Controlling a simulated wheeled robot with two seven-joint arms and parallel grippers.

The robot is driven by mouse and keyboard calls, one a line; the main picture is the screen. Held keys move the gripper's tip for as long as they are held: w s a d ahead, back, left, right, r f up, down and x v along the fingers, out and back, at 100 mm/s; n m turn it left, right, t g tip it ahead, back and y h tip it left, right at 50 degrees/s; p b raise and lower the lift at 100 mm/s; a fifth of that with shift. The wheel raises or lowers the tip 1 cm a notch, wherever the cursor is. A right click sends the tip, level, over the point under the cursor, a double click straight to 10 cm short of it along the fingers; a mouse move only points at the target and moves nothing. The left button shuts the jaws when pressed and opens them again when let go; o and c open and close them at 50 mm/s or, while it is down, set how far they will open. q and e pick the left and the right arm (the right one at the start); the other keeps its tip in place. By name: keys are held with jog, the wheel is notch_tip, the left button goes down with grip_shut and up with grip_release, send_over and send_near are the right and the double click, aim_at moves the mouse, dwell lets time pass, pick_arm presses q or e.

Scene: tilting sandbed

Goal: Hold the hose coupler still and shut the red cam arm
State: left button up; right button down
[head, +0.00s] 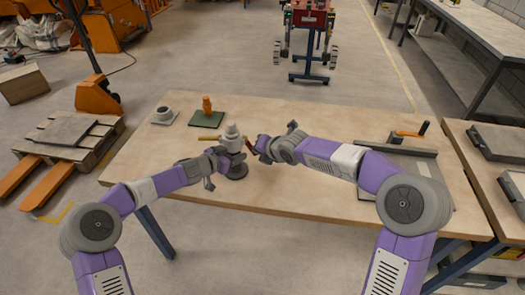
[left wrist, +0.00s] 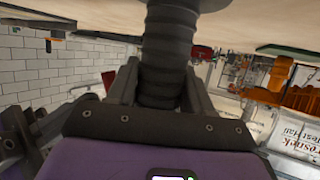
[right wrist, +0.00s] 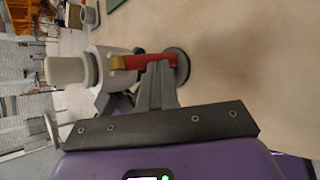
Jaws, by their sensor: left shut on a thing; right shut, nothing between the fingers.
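The grey hose coupler (head: 232,138) stands upright on the table with a dark round base (head: 237,172). In the left wrist view its dark ribbed hose part (left wrist: 168,45) passes between the fingers. My left gripper (head: 218,163) is shut on that part. The red cam arm (right wrist: 148,61) has a brass-coloured end at the coupler body (right wrist: 112,78) and lies lengthwise towards the base. My right gripper (right wrist: 157,72) is shut and empty, beside the red arm and partly overlapping it in view; I cannot tell if they touch. A brass-coloured arm (head: 206,138) sticks out left of the coupler.
On the table (head: 290,195), a green pad (head: 207,121) with an orange piece (head: 207,104) and a pale ring-shaped fitting (head: 163,115) lie behind left. A grey tray (head: 428,170) and an orange-handled tool (head: 410,133) are at right. The front middle is clear.

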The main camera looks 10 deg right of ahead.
jog(key=s+d+r, duration=0.5)
jog(key=s+d, duration=0.2)
jog(key=s, duration=0.4)
dwell(0.3)
dwell(0.5)
jog(key=w+a+f+m+y, duration=0.1)
jog(key=w+a+f+y, duration=0.1)
jog(key=w, duration=0.4)
jog(key=w+a+f+t+y, duration=0.1)
jog(key=w+a+f+y, duration=0.1)
jog(key=w+a+f, duration=0.2)
jog(key=shift+w+a+f+m, duration=0.3)
jog(key=shift+w+m, duration=0.1)
jog(key=shift+w, duration=0.45)
dwell(0.4)
